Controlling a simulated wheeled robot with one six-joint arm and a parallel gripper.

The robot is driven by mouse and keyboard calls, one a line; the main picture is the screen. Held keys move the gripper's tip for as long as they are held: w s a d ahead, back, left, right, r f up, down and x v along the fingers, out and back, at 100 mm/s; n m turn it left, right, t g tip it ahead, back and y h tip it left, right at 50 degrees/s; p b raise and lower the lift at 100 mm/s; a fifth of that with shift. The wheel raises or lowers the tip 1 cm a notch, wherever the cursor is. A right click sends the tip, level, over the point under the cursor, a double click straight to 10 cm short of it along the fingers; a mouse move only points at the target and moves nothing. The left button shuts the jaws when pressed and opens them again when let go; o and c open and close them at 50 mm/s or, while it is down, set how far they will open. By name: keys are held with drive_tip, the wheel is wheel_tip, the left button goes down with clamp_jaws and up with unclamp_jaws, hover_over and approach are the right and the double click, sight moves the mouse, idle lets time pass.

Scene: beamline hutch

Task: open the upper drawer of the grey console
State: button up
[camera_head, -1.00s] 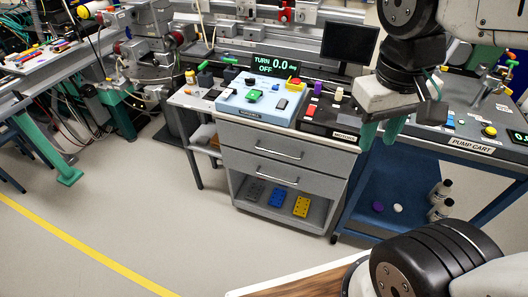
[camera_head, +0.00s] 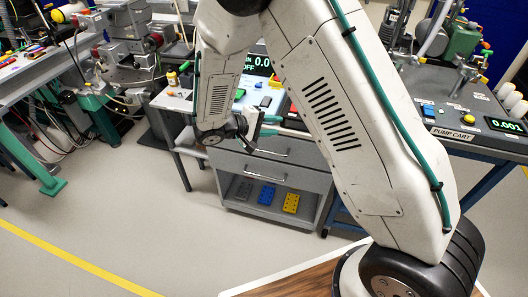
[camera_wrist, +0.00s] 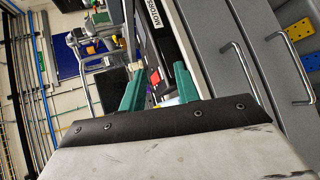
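The grey console (camera_head: 225,185) stands left of my arm in the head view, with two shut drawers above an open shelf. The upper drawer (camera_wrist: 215,35) has a silver bar handle (camera_wrist: 238,70), which also shows partly in the head view, below my gripper. The lower drawer (camera_head: 228,165) has its own handle (camera_head: 262,177). My gripper (camera_wrist: 158,78) is open, its two green fingers apart with nothing held between them. In the wrist view the upper handle is to the right of both fingers, not between them. My arm hides the console's right part in the head view.
Blue, yellow and dark grey blocks lie on the console's lower shelf; the yellow block (camera_head: 291,203) is rightmost. A pump cart (camera_head: 470,145) stands to the right. A small side table (camera_head: 172,103) adjoins the left. The floor in front is clear.

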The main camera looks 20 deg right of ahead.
sight(264, 151)
drive_tip(key=w+a+f+n+t, duration=0.2)
drive_tip(key=a+f+t, duration=0.1)
drive_tip(key=f, duration=0.5)
drive_tip(key=w+a+f+n+t, duration=0.1)
drive_tip(key=a+f+n+t, duration=0.2)
drive_tip(key=f, duration=0.6)
drive_tip(key=shift+m, duration=0.5)
drive_tip(key=x, duration=0.7)
drive_tip(key=shift+w, duration=0.2)
drive_tip(key=shift+a, duration=0.1)
clamp_jaws()
